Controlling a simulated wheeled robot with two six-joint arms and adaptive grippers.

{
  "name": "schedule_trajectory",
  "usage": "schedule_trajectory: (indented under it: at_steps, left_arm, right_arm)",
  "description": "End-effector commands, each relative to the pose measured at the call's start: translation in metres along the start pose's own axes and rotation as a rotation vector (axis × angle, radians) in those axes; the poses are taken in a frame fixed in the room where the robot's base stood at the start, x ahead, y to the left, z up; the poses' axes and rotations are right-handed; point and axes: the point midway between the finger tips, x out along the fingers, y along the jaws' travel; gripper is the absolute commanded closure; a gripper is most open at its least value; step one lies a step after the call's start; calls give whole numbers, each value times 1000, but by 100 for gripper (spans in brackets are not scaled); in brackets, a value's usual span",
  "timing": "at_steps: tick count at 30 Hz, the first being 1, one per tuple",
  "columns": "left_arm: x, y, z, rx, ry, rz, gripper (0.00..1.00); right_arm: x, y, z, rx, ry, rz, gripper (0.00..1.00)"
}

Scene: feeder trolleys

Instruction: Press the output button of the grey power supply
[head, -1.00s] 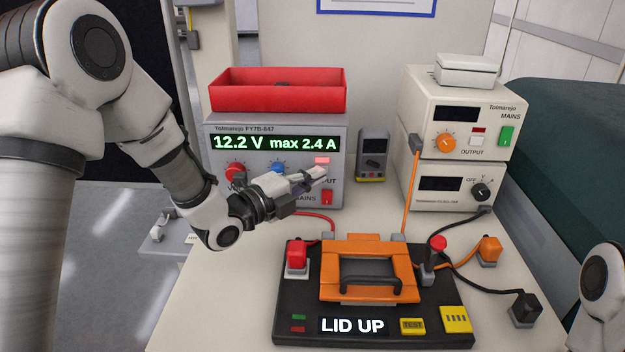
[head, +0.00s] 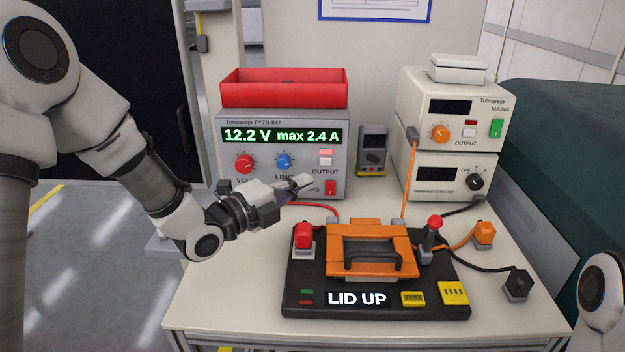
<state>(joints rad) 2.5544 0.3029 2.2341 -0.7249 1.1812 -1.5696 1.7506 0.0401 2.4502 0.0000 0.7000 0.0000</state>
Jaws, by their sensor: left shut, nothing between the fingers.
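The grey power supply (head: 232,185) stands at the back left of the bench. Its display (head: 282,137) is lit and reads 12.2 V max 2.4 A. Its output button (head: 325,161) is a pale square above the OUTPUT label, with a lit pinkish lamp (head: 325,152) just over it. My left gripper (head: 305,182) is shut and empty, in front of the supply's lower panel, below and left of the button and apart from it. It hides parts of the lower labels. My right gripper is out of view; only part of that arm shows at the lower right.
A red bin (head: 284,92) sits on the supply. A black fixture (head: 300,278) with an orange lid (head: 371,267) and a LID UP display stands in front. Cream instruments (head: 452,140) are stacked at right, a multimeter (head: 372,150) between. Cables cross the bench's right side.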

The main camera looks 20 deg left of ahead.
Motion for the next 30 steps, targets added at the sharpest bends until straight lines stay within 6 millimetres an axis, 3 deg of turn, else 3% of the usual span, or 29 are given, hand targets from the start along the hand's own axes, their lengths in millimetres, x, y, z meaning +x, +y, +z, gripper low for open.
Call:
schedule_trajectory:
  at_steps: [3,9,30]
  left_arm:
    - [-26,1,1,-7,-3,-3,100]
    - [-53,1,0,-2,0,0,100]
    - [-56,-2,-1,1,2,2,100]
  right_arm:
    - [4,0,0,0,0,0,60]
    - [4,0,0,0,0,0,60]
    - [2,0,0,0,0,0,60]
